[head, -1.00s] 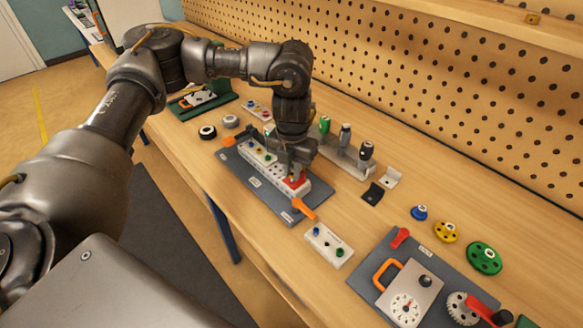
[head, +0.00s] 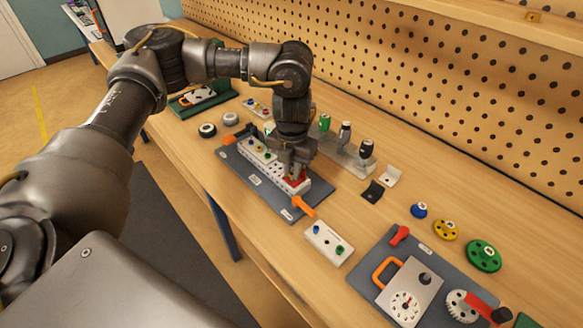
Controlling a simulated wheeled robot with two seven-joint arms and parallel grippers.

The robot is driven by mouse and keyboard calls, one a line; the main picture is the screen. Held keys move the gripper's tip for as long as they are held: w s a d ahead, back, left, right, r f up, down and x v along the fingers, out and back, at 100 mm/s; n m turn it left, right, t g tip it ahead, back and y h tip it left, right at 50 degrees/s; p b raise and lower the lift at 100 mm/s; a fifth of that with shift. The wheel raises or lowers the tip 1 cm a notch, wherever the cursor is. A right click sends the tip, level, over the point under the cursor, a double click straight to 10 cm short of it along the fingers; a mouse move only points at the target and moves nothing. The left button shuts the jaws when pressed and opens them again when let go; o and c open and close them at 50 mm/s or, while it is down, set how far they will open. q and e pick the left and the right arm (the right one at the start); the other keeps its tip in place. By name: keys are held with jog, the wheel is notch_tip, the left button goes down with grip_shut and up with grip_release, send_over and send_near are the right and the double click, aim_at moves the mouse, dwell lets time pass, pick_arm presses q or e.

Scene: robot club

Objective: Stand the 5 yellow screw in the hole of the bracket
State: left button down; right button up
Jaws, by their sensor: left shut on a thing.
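My left gripper (head: 294,173) points down over the right end of a white block strip (head: 268,168) on a dark grey board. It is shut on what seems to be the 5 yellow screw, which the fingers hide. A red bracket (head: 299,183) at that end of the strip is right below the fingertips and partly covered. Its hole is hidden, and I cannot tell whether the screw touches it. Small coloured heads stand farther left on the strip. My right gripper is not in view.
A white holder (head: 329,243) with blue and green pieces lies in front right. An orange lever (head: 303,206) sticks out at the board's corner. A metal rack (head: 347,156) with upright pieces stands close behind the gripper. Coloured wheels and another board (head: 367,283) lie to the right.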

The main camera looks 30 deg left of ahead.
pick_arm(q)
jog(key=shift+f, duration=0.35)
dwell(0.4)
jog(key=c, duration=1.6)
grip_release()
jog(key=shift+r, duration=0.15)
jog(key=shift+r+p, duration=2.6)
jog(key=shift+p, duration=0.05)
